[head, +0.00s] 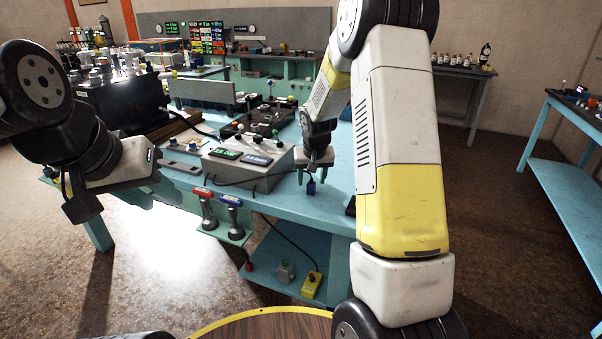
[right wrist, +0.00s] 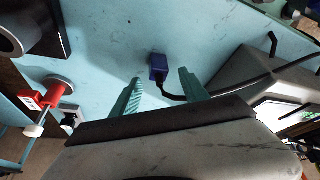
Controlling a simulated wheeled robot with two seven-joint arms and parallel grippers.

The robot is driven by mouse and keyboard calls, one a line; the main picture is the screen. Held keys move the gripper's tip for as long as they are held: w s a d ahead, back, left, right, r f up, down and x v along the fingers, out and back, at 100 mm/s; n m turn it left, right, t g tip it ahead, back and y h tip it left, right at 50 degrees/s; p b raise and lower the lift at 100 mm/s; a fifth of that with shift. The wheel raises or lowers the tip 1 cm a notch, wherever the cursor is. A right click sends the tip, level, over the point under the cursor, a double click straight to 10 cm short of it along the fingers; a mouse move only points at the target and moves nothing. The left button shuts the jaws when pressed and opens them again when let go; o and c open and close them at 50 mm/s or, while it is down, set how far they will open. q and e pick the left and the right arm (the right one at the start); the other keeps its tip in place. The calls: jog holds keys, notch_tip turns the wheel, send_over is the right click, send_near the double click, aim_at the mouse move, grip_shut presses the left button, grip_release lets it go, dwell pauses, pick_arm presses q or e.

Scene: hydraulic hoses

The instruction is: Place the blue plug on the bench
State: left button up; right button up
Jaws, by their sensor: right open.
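The blue plug (head: 311,187) is on the light-blue bench (head: 340,165) near its front edge, just below my right gripper (head: 313,176). In the right wrist view the plug (right wrist: 158,66) shows with a black cable at its lower end. It lies beyond and between the two teal fingertips of my right gripper (right wrist: 161,76), which are apart and empty. I cannot tell whether the plug touches the bench fully. My left gripper (head: 152,190) hangs at the left, away from the plug, in front of the bench; its finger gap is unclear.
A grey control box (head: 245,165) stands left of the plug, with the black cable running past it. A yellow switch box (head: 311,285) sits on the lower shelf. Bare bench surrounds the plug.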

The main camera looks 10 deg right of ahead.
jog(key=s+a+r+t+y, duration=0.1)
jog(key=s+a+r, duration=0.1)
jog(key=s+r, duration=1.7)
jog(key=s+a+r+n+y, duration=0.1)
jog(key=s+a+r, duration=0.1)
jog(key=s, duration=1.2)
jog(key=shift+a+n+t+y, duration=0.3)
jog(key=shift+a+t, duration=0.1)
jog(key=shift+a, duration=0.05)
jog(key=shift+s+r, duration=0.1)
